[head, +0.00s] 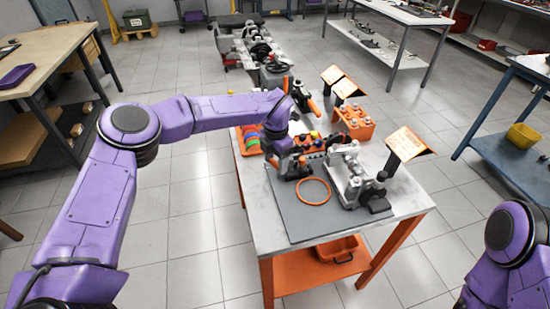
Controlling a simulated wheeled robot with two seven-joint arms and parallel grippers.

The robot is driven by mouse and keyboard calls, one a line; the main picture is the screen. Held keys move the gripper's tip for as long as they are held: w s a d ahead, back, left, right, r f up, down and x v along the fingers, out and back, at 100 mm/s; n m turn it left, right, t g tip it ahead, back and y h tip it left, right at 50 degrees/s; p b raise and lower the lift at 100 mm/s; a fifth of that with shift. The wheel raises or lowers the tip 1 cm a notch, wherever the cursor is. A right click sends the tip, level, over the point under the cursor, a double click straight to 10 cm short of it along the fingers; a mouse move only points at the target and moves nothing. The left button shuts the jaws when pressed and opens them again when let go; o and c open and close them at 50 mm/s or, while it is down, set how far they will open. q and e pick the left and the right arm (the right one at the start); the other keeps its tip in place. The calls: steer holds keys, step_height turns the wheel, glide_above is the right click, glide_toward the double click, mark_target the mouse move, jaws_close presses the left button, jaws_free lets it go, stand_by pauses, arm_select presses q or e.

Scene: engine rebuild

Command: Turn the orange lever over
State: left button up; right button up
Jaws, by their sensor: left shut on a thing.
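My left arm reaches in from the left over the workbench (250,209). My left gripper (289,152) points down at the bench's left side, by the dark fixture (290,171) on the grey mat (300,222). It is shut on a small orange part there, which I take to be the orange lever (302,160). The wrist and gripper hide much of the lever, so its angle and the exact grasp are unclear. My right arm shows at the lower right, away from the bench, and its gripper is out of view.
An orange ring (313,191) lies on the mat. A silver engine assembly (350,172) stands right of the fixture. Behind are an orange holder (353,122), a black device with an orange handle (314,107) and sign stands (407,143). The mat's front is clear.

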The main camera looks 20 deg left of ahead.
arm_select(q)
steer(key=m, duration=0.1)
steer(key=m+p, duration=0.1)
steer(key=m, duration=0.1)
steer(key=shift+w+d+r, duration=0.2)
steer(key=shift+w, duration=0.1)
steer(key=shift+w+d+m, duration=0.15)
steer(key=shift+m, duration=1.55)
steer(key=o, duration=1.1)
steer(key=shift+f, duration=0.1)
steer(key=shift+c, duration=0.2)
step_height(320, 180, up, 11)
steer(key=b, duration=0.2)
steer(key=shift+f, duration=0.2)
